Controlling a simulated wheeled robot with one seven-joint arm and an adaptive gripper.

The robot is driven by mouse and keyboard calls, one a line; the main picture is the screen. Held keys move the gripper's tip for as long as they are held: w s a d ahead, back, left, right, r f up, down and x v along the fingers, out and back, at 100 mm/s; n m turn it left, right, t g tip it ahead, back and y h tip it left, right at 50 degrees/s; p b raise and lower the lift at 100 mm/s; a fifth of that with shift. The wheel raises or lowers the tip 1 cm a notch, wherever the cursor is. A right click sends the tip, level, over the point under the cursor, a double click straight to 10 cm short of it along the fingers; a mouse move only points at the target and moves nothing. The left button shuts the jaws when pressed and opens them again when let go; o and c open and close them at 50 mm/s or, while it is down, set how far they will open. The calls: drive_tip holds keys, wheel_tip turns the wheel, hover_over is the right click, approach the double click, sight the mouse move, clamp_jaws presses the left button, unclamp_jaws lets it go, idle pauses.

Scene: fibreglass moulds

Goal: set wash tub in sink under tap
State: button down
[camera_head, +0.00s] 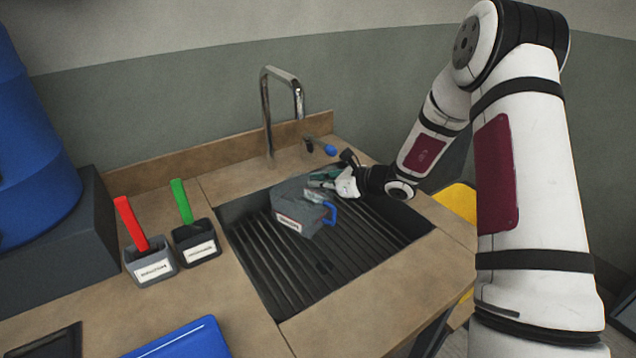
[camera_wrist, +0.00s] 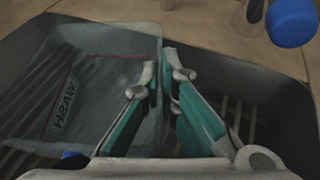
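The grey wash tub (camera_head: 293,196) is in the sink area, over the ribbed dark sink (camera_head: 262,262), below and a little right of the tap (camera_head: 266,112). It has a white label and a blue handle at its right. Whether it rests on the ribs or hangs just above them I cannot tell. In the wrist view the tub (camera_wrist: 105,75) fills the left side, its label reading "WASH". My gripper (camera_wrist: 163,65) has its teal fingers on either side of the tub's right wall, closed close together on it. In the head view my gripper (camera_head: 328,180) is at the tub's right rim.
A blue-ended knob (camera_head: 330,150) stands right of the tap, near my gripper. Left of the sink are a grey holder (camera_head: 152,270) with a red handle and a black holder (camera_head: 196,250) with a green one. A blue tray (camera_head: 185,342) lies in front. The sink's front is empty.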

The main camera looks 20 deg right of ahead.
drive_tip(key=shift+f, duration=0.1)
drive_tip(key=c, duration=1.8)
unclamp_jaws()
